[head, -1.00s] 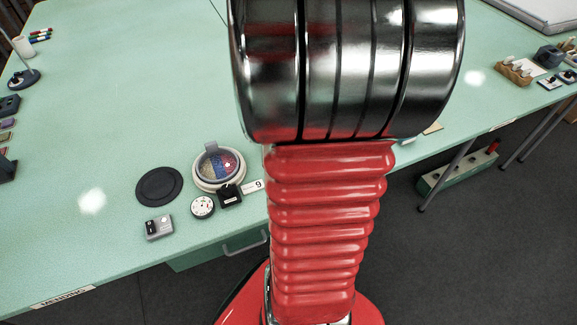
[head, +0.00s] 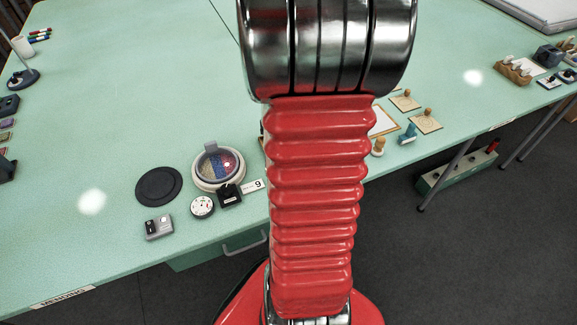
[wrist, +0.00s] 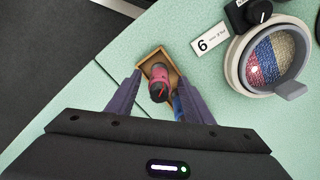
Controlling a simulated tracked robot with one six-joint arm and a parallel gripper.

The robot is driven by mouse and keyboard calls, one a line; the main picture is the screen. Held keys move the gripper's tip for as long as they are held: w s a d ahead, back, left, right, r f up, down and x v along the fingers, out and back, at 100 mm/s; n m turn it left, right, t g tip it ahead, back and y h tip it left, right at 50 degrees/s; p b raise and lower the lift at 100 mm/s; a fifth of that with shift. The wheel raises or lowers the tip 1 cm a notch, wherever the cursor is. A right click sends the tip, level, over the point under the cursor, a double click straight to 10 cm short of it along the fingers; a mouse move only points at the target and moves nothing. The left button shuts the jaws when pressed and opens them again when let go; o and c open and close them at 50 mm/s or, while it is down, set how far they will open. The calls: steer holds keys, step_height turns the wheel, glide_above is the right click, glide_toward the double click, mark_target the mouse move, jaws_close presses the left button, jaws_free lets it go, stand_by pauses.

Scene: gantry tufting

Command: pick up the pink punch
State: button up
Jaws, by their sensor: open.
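The pink punch (wrist: 158,78) shows in the wrist view, standing on or in a small wooden-framed tray (wrist: 143,56), with a dark top facing the camera. My gripper (wrist: 156,90) is open, with one purple-grey finger on each side of the punch's near end. I cannot tell whether the fingers touch it. A blue item (wrist: 177,106) lies just beside the punch, partly hidden by the right finger. In the head view my arm hides the punch and the gripper.
A round bowl (wrist: 245,70) with coloured sections, a black knob unit (wrist: 250,12) and a number card (wrist: 208,42) stand to the right in the wrist view. In the head view, wooden-handled tools (head: 425,121) lie right of my arm. The table's left middle (head: 120,110) is clear.

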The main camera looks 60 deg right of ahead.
steer(key=shift+f, duration=1.3)
steer(key=shift+c, duration=0.2)
steer(key=c, duration=1.1)
